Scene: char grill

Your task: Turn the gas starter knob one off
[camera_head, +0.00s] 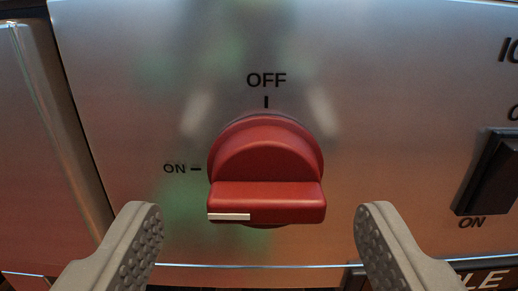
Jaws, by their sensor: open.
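The red gas knob (267,155) is on the brushed-metal panel in the middle of the view. Its raised grip bar lies level, with a white line on the bar's left half, on the side of the ON mark (182,169). The OFF mark (266,82) is straight above the knob. My gripper (258,208) is open and empty. Its two grey, studded fingers show at the lower left and lower right, one on each side of the knob, with clear gaps to it in the picture.
A black rocker switch (492,173) with an ON label is at the right edge. A dark label plate (485,280) shows at the lower right. The panel's lower edge runs just below the knob. A metal side part (45,140) stands at the left.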

